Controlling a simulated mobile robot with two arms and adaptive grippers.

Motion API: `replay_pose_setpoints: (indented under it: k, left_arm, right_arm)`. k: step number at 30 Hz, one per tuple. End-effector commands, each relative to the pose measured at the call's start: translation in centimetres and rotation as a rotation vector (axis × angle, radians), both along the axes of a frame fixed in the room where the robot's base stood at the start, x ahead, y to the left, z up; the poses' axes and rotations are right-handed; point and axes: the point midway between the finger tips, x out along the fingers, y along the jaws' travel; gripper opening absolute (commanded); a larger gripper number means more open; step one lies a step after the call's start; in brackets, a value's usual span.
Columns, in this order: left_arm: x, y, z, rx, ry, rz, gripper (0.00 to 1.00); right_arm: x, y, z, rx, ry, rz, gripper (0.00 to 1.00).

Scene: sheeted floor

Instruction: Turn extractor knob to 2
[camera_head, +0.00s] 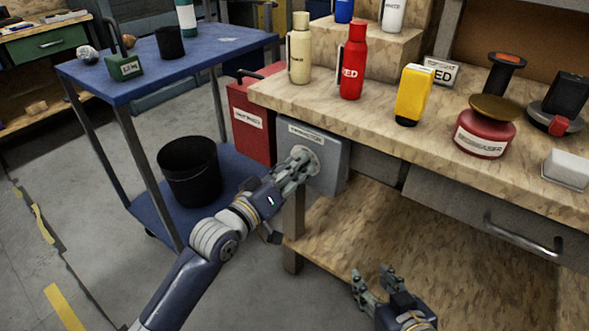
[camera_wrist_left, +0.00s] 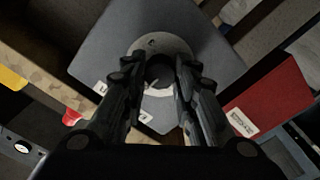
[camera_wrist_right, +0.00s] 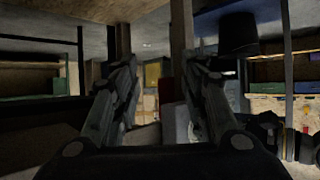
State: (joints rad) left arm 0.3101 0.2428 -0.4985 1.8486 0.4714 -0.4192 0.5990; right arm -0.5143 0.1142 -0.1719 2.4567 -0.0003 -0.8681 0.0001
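The extractor box (camera_head: 327,163) is a grey labelled panel hung on the front left of the workbench. Its round pale dial plate (camera_wrist_left: 177,48) faces my left gripper, and the dark knob (camera_wrist_left: 160,72) sits in the middle of the dial. My left gripper (camera_head: 303,160) is at the dial, its fingers on both sides of the knob and closed in to about the knob's width. The fingers hide part of the dial, and I cannot read the knob's setting. My right gripper (camera_head: 376,277) is open and empty, low in front of the bench's lower shelf.
A red box (camera_head: 252,125) hangs just left of the extractor box. A blue cart (camera_head: 185,70) with a black bin (camera_head: 188,172) stands further left. Bottles, including a red one (camera_head: 352,62), stand on the workbench top above. A drawer handle (camera_head: 520,238) sticks out at right.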

Motion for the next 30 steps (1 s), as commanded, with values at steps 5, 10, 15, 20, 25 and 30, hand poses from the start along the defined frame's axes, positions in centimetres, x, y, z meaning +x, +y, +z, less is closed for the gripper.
replay_pose_setpoints:
  k: [5,10,15,20,25,30]
  left_arm:
    - [0.0,0.0,0.0,0.002,-0.001,0.001,0.03]
    - [0.0,0.1,0.1,0.019,-0.012,0.0,0.03]
    - [0.0,0.0,0.1,0.063,-0.044,0.001,0.03]
    - [0.0,0.1,0.3,0.129,-0.092,0.0,0.03]
    - [0.1,0.1,0.3,0.215,-0.154,0.001,0.03]
    - [0.0,0.1,0.3,0.304,-0.218,0.001,0.03]
  right_arm:
    - [0.0,0.0,0.0,0.0,0.002,0.0,0.4]
    - [-0.6,-0.3,-0.7,-0.011,0.05,-0.004,0.4]
    - [-2.6,-1.1,-2.6,-0.042,0.179,-0.014,0.4]
    - [-6.1,-2.4,-4.9,-0.082,0.369,-0.027,0.4]
    - [-11.2,-4.0,-6.9,-0.133,0.608,-0.046,0.4]
    - [-14.3,-4.9,-7.0,-0.159,0.74,-0.056,0.4]
